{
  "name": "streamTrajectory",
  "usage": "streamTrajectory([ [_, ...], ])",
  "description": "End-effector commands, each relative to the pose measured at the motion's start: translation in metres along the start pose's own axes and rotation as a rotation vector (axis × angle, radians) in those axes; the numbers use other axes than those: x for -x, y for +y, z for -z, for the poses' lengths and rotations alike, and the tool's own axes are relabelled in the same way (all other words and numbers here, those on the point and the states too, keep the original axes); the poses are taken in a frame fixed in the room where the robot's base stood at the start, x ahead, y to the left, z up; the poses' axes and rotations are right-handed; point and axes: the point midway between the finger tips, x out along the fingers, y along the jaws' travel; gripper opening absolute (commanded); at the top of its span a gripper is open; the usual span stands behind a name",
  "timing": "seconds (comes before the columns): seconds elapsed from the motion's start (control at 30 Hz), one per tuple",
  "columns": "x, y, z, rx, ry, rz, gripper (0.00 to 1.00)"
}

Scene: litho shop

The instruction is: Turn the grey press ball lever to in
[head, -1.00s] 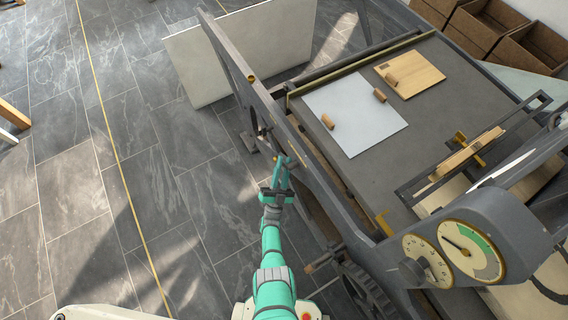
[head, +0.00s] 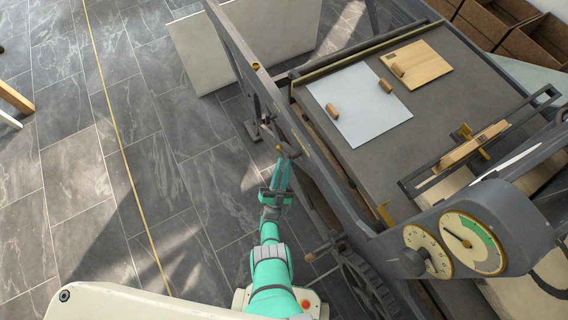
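The grey press (head: 330,195) stands right of centre in the head view, with a long dark side rail facing my arm. A small tan ball (head: 279,148) shows at the rail's outer side, just beyond my fingertips; it looks like the end of the ball lever. The lever's shaft is dark and hard to pick out against the frame. My gripper (head: 281,164), teal with a dark body, points up the picture beside the rail, with its tips close to the ball. I cannot tell whether they touch it, or whether the fingers are open or shut.
The press bed carries a pale sheet (head: 358,122) and a wooden board (head: 424,62). Two round dials (head: 473,243) sit at the right. A spoked wheel (head: 365,285) and a handle with a wooden knob (head: 310,257) are low beside my arm.

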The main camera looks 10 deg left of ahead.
Motion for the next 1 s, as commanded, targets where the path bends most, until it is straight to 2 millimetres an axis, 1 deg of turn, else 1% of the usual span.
streamTrajectory([
  [0.3, 0.014, -0.007, 0.011, -0.002, -0.001, 0.002, 0.18],
  [0.47, 0.033, -0.016, 0.024, -0.003, -0.002, 0.003, 0.18],
  [0.7, 0.064, -0.031, 0.046, -0.002, -0.002, 0.002, 0.18],
  [0.9, 0.081, -0.039, 0.058, 0.000, 0.000, 0.001, 0.18],
  [1.0, 0.084, -0.041, 0.060, -0.001, 0.000, 0.001, 0.18],
])
